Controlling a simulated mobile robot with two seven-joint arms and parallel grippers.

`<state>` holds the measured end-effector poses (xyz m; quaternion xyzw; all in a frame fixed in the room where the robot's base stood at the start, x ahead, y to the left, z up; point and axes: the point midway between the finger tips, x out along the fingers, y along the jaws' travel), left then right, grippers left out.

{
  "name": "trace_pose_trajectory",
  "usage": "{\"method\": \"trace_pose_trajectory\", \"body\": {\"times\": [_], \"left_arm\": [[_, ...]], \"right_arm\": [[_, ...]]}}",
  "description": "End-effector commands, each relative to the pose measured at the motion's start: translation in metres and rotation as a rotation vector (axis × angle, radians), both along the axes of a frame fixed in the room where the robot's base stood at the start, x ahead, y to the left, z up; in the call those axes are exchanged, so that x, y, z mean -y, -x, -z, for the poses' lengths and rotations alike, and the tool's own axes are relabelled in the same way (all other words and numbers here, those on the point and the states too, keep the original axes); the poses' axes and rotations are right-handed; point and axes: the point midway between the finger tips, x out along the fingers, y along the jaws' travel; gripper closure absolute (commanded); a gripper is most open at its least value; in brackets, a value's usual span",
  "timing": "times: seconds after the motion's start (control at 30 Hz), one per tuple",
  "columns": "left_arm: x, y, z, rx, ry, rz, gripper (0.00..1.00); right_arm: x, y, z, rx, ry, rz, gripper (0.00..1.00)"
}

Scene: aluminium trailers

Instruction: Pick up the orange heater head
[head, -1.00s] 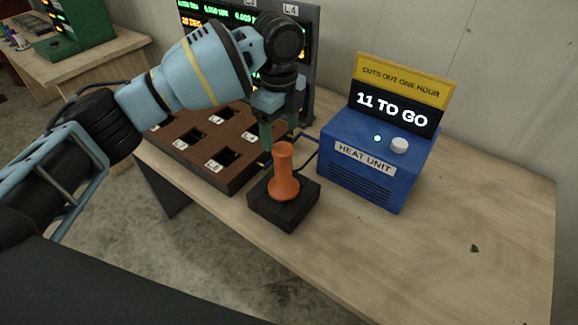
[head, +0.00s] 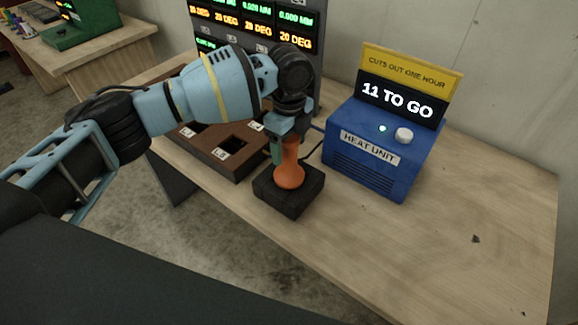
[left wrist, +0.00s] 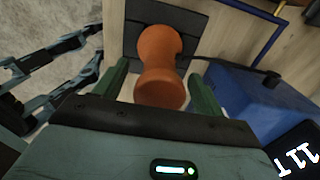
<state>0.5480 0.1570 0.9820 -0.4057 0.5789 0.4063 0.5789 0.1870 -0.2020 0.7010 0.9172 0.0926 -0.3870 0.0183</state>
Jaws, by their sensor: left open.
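The orange heater head (head: 289,172) stands upright on a black square block (head: 276,203) on the wooden bench. It also shows in the left wrist view (left wrist: 158,62), between the two green fingers. My left gripper (head: 287,158) is over the upper part of the heater head, pointing down, with a finger on either side. Its fingers (left wrist: 163,88) are open, with small gaps to the heater head. In the head view the gripper hides the top of the heater head. My right gripper is not in view.
The blue heat unit (head: 377,150), with a sign reading "11 TO GO", stands just right of the block. A brown rack (head: 222,165) with square holes and a display panel (head: 257,22) are behind on the left. The bench's right side (head: 450,260) is mostly clear.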

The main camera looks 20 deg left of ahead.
Motion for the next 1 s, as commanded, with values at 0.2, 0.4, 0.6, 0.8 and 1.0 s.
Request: {"method": "trace_pose_trajectory", "body": {"times": [0.2,0.4,0.6,0.8,1.0], "left_arm": [[-0.0001,0.0001,0.0041,0.000,0.000,0.000,0.30],[-0.0002,0.0002,0.0039,0.000,0.000,0.000,0.47],[-0.0001,0.0002,0.0038,0.000,0.000,0.000,0.73],[-0.0001,0.0002,0.0037,0.000,0.000,0.000,1.00],[-0.0001,0.0002,0.0036,0.000,0.001,0.000,1.00]], "right_arm": [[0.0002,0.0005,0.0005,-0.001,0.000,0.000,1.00],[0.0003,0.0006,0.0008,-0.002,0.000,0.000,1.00],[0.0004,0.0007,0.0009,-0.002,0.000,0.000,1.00],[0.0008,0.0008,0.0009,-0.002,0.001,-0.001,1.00],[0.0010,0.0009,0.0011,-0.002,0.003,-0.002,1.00]]}}
